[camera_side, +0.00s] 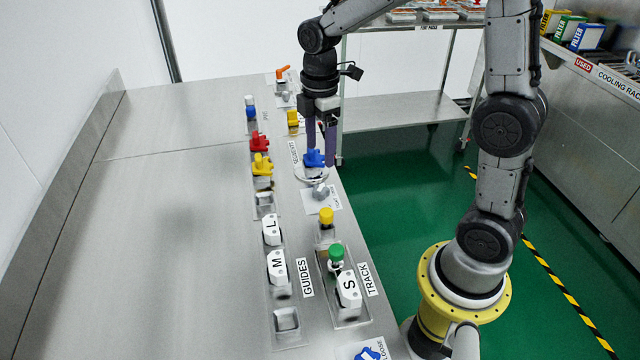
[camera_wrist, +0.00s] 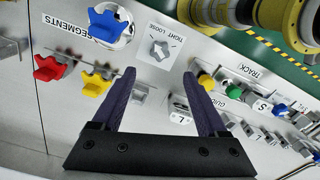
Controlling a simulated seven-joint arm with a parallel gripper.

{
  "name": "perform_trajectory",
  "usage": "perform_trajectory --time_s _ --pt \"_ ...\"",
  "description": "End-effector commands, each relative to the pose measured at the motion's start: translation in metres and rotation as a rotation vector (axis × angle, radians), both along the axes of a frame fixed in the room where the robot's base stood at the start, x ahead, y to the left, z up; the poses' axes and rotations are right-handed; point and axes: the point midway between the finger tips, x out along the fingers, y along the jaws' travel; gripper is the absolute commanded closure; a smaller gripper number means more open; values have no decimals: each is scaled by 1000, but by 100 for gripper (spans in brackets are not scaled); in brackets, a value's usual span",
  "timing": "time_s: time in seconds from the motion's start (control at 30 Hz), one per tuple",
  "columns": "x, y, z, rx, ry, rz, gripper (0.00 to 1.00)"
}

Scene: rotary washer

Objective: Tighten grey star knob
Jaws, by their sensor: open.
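The grey star knob (camera_wrist: 160,48) sits on a white label marked TIGHT and LOOSE in the wrist view, just beyond the fingertips and roughly between them. In the side view the grey star knob (camera_side: 321,191) stands on its label near the front edge of the steel bench, below my gripper in the picture. My gripper (camera_side: 320,156) points down with its two purple fingers apart and nothing between them. The open fingers also show in the wrist view (camera_wrist: 155,74). The fingers do not touch the knob.
A blue piece (camera_side: 313,159) on a round plate stands close behind the knob. Red (camera_side: 259,142) and yellow (camera_side: 262,163) pieces stand to the left. A yellow knob (camera_side: 326,216), a green knob (camera_side: 336,252) and blocks marked L, M and S are nearer. The bench's left side is clear.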

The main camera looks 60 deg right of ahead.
Motion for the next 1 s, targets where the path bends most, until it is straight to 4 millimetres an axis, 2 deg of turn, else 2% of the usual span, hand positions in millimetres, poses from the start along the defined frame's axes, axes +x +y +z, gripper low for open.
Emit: perform_trajectory --time_s 0.3,0.5,0.7,1.0 --pt "-1 0 -64 1 6 0 24" --pt "-1 0 -93 0 2 0 24" --pt "0 0 -106 0 0 0 24" --pt "0 0 -108 0 -1 0 24"
